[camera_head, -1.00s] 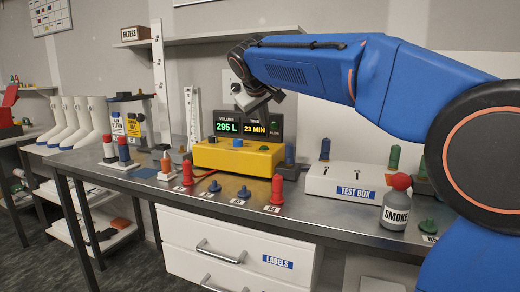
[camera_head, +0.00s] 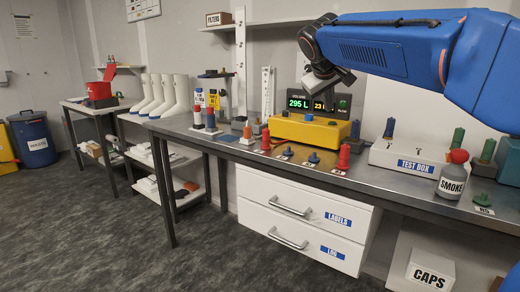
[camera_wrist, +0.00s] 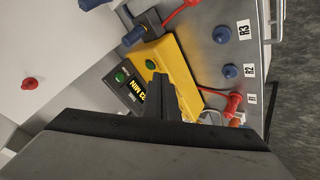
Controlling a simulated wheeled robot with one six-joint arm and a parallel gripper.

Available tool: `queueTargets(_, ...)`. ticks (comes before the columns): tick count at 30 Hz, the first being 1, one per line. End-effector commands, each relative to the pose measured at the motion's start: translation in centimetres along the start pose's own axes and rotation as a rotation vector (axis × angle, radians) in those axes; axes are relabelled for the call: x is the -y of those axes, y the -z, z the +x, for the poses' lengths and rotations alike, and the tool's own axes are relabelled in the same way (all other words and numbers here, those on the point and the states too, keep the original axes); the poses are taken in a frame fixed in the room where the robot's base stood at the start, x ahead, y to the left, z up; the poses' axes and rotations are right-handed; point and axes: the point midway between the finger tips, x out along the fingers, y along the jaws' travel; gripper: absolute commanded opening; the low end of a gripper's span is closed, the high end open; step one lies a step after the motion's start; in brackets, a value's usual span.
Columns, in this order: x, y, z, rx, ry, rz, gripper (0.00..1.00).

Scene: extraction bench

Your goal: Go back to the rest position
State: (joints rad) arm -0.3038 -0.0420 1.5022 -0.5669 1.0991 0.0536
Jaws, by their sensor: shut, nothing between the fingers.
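My gripper (camera_head: 325,84) is raised above the back of the bench, in front of the display with green and yellow readings (camera_head: 312,102). In the wrist view its dark fingers (camera_wrist: 160,85) are together with nothing between them. They show against the yellow box (camera_wrist: 168,68), which lies beyond them. In the head view the yellow box (camera_head: 309,131) stands on the bench below my gripper. My blue arm reaches in from the right.
A shelf (camera_head: 275,23) runs behind my arm. Grey floor in front is open.

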Motion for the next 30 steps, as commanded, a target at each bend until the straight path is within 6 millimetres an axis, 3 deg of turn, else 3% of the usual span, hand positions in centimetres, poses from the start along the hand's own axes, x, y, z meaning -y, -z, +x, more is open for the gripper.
queueTargets(8, 0.0, -2.2, -0.2, 0.013, 0.018, 0.012, 0.0)
queueTargets(17, 0.2, -7.0, -0.7, 0.04, 0.054, 0.04, 0.0)
queueTargets(23, 0.9, -12.3, -1.2, 0.069, 0.094, 0.074, 0.0)
queueTargets(30, 3.3, -22.8, -2.0, 0.125, 0.172, 0.147, 0.0)
